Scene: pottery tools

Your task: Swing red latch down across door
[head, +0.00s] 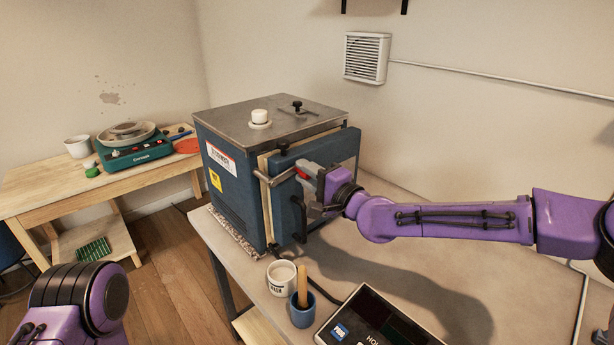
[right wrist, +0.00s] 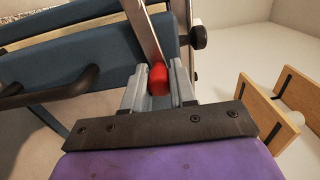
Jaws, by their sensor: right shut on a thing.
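The blue kiln (head: 228,190) stands on a table in the head view, its door (head: 285,212) on the side toward my right arm. A cream strip shows between door and body. My right gripper (head: 310,180) is at the door's upper part, shut on the red latch's grip (head: 303,175). In the right wrist view the red grip (right wrist: 158,79) sits between the two grey fingers (right wrist: 158,88), and its metal bar (right wrist: 143,32) runs up away from it. The gripper partly hides the latch in the head view. My left arm shows at lower left; its gripper is out of view.
A black door handle (head: 299,220) is below the gripper. A white mug (head: 281,277), a blue cup (head: 302,313) with a wooden tool, and a dark controller box (head: 375,322) stand at the table's front. A side table (head: 40,197) holds a pottery wheel (head: 130,145).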

